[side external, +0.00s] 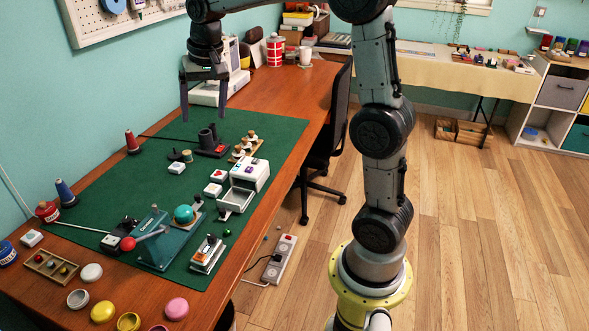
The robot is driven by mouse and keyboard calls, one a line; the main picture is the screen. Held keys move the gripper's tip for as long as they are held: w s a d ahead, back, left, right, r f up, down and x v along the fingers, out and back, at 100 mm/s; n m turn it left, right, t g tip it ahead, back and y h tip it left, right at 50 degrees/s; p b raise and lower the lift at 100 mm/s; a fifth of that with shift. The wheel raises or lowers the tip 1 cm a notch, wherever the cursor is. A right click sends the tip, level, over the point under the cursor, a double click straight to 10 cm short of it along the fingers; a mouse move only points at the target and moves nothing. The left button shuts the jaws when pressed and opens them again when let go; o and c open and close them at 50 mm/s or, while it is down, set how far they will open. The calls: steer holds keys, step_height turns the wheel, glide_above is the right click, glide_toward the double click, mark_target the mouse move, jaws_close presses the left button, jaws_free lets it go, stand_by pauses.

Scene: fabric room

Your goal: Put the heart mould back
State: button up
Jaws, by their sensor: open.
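Several small white blocks with red marks lie on the green mat (105,200). One white block (177,168) lies near the mat's middle, and two more, a white block (219,175) and a white block (213,189), lie beside a white box with a tray (250,173). Another white block (31,238) lies on the wood at the far left. The marks are too small for me to tell which block is the heart mould. My gripper (204,115) hangs above the far part of the mat, fingers pointing down, open and empty.
A teal press (166,240) with a red ball handle stands at the mat's near end. A dark holder with upright cylinders (209,140) and a wooden rack (246,147) stand below and right of my gripper. Cones and thread spools line the left. Round lids and cups crowd the near edge.

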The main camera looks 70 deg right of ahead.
steer(key=s+a+f+n+t, duration=0.1)
steer(key=s+a+n, duration=0.3)
steer(key=s, duration=0.8)
steer(key=s+a+f+n+t, duration=0.1)
steer(key=s+a+n, duration=0.4)
steer(key=s, duration=0.7)
steer(key=shift+s+a+f+t+y, duration=0.4)
steer(key=shift+a+f, duration=0.35)
steer(key=shift+a, duration=0.2)
